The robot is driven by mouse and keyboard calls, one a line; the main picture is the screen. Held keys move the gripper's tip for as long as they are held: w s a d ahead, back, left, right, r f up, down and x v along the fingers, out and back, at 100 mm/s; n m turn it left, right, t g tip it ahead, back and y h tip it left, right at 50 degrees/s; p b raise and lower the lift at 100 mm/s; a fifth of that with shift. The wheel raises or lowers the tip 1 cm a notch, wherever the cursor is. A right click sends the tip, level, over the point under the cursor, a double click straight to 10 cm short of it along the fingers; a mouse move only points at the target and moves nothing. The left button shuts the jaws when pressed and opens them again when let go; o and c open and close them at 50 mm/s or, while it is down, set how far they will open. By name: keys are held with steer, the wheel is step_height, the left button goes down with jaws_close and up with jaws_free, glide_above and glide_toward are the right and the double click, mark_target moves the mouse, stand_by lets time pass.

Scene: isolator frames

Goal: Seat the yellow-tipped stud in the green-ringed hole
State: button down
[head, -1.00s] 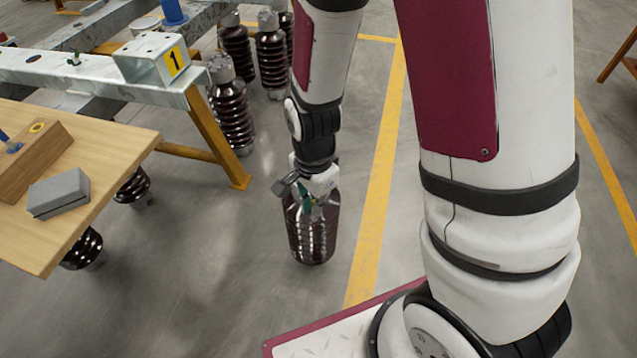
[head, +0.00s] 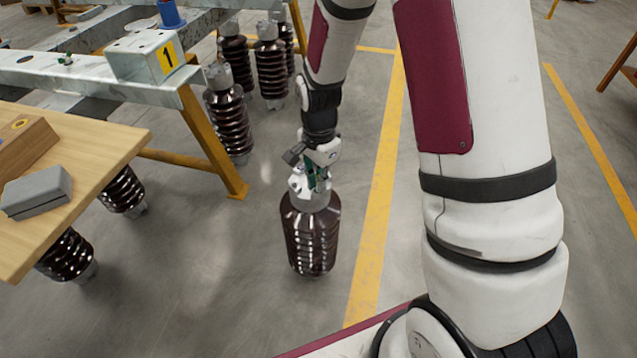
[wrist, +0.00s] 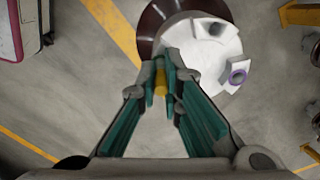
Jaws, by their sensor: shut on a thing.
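In the wrist view my gripper (wrist: 161,78) has its green-padded fingers closed on the yellow-tipped stud (wrist: 160,83); only a little yellow shows between the fingertips. In the head view my gripper (head: 317,178) is above or in front of the pale cap of a brown ribbed insulator (head: 311,240), and the stud cannot be made out there. I cannot tell whether gripper or stud touches the cap. A small green thing (head: 66,59) is on the grey beam at the left; whether it is the green-ringed hole is too small to tell.
The insulator cap (wrist: 200,50) carries a purple ring (wrist: 238,75). At left are a wooden table (head: 90,160) with a grey block (head: 37,192) and a wooden block (head: 25,145), and a steel frame marked 1 (head: 145,55). Other insulators (head: 230,120) stand nearby. Floor between is clear.

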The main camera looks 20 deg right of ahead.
steer(key=shift+f, duration=0.15)
steer(key=c, duration=1.7)
jaws_free()
step_height(320, 180, up, 12)
steer(key=p, duration=0.5)
steer(key=s+r+n, duration=0.6)
steer(key=s+r, duration=0.7)
steer(key=r, duration=0.1)
steer(key=s+r+n, duration=0.1)
steer(key=s+n, duration=0.1)
steer(key=s, duration=0.4)
steer(key=s+r+n, duration=0.2)
steer(key=s+n, duration=0.1)
steer(key=s, duration=0.3)
steer(key=s+r+n, duration=0.1)
steer(key=s+n, duration=0.2)
steer(key=s, duration=0.4)
steer(key=shift+a+r, duration=0.1)
steer(key=shift+r, duration=0.2)
